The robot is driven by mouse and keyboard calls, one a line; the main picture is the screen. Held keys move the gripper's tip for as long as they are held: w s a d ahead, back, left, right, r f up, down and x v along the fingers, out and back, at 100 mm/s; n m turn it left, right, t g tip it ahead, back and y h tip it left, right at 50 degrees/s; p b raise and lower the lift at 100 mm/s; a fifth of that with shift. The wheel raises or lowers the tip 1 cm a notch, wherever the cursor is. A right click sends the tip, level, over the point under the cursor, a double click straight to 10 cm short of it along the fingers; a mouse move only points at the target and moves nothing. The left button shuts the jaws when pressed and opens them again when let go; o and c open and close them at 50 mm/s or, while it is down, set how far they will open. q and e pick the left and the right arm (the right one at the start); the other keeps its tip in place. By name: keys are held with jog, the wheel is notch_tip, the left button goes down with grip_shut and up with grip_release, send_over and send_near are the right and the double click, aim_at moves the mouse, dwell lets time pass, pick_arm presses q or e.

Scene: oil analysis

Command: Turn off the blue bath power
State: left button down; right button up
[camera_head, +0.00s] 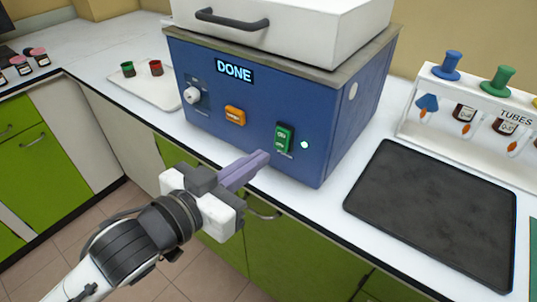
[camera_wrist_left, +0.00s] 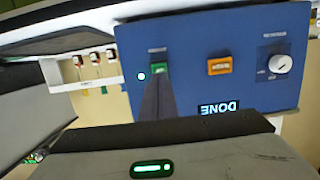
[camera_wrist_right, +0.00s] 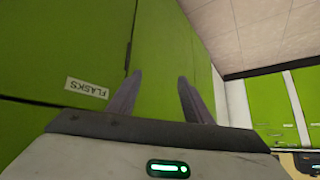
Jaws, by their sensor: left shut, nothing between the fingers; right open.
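The blue bath (camera_head: 262,118) stands on the counter, with a white lid on top and a display (camera_head: 234,71) reading DONE. Its green power switch (camera_head: 284,139) is at the lower right of the front panel, beside a small lit white lamp (camera_head: 305,145). My left gripper (camera_head: 260,158) is shut and empty, its fingertips just in front of and slightly left of the switch. In the left wrist view the fingertips (camera_wrist_left: 158,84) overlap part of the green switch (camera_wrist_left: 160,69); contact cannot be told. My right gripper (camera_wrist_right: 160,82) is open and empty, facing green cabinet doors.
An orange button (camera_head: 235,115) and a white knob (camera_head: 192,95) are on the same panel. A dark mat (camera_head: 435,212) and a white tube rack (camera_head: 410,122) are at the right. A white tray (camera_head: 150,92) with two small cups is at the left.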

aim_at(279, 146)
pick_arm(q)
jog(key=shift+x, duration=2.25)
pick_arm(e)
jog(key=shift+r, duration=0.2)
jog(key=shift+f, duration=0.1)
